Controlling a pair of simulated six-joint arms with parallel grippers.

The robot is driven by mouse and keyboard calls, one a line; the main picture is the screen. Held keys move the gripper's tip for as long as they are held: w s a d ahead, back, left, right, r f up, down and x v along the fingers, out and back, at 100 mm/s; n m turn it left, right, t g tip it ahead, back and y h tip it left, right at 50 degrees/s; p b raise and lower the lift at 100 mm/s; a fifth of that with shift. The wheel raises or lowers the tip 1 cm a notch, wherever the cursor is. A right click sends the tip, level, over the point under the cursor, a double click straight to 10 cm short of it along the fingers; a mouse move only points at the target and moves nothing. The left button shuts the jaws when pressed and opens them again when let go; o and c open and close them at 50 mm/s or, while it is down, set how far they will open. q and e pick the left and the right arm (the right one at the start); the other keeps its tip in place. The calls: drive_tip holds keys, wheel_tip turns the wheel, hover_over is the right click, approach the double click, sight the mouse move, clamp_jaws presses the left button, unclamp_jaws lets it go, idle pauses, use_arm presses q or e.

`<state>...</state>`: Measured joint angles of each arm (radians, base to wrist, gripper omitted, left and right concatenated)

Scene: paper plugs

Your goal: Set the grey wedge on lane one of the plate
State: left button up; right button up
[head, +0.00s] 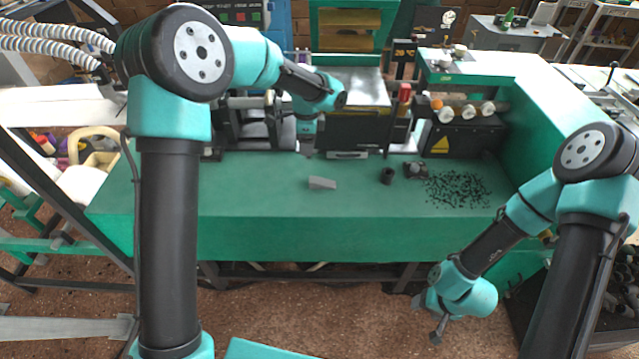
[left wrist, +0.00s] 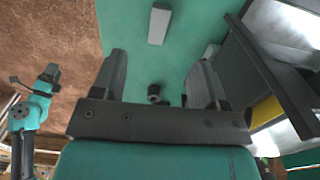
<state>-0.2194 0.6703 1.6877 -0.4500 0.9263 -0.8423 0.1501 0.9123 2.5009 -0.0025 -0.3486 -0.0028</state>
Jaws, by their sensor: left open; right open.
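The grey wedge (head: 322,183) lies on the green bench top (head: 250,190), left of a short black cylinder. In the left wrist view the wedge (left wrist: 158,23) lies beyond my fingertips, between their lines. My left gripper (head: 307,150) is above the bench, behind the wedge and a little left of it. My right gripper (head: 428,318) is open and empty, low in front of the bench over the floor. I cannot clearly make out the plate or its lanes.
Black crumbs (head: 457,189) are scattered further right. A dark machine (head: 355,132) stands along the bench's back. The bench's left and front are clear.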

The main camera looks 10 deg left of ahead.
use_arm(q)
drive_tip(key=shift+a+r, duration=0.15)
drive_tip(key=shift+a, duration=0.05)
approach(323, 183)
drive_tip(key=a+f, duration=0.2)
drive_tip(key=a, duration=0.1)
drive_tip(key=s+a+f, duration=0.1)
drive_tip(key=a, duration=0.1)
drive_tip(key=shift+a+f, duration=0.1)
drive_tip(key=shift+f, duration=0.45)
drive_tip(key=shift+f, duration=0.1)
drive_tip(key=shift+w+d+f, duration=0.15)
drive_tip(key=shift+f, duration=1.1)
drive_tip(key=shift+w+d+f, duration=0.1)
drive_tip(key=shift+w+f, duration=0.05)
drive_tip(key=shift+f, duration=1.1)
drive_tip(key=shift+c, duration=0.4)
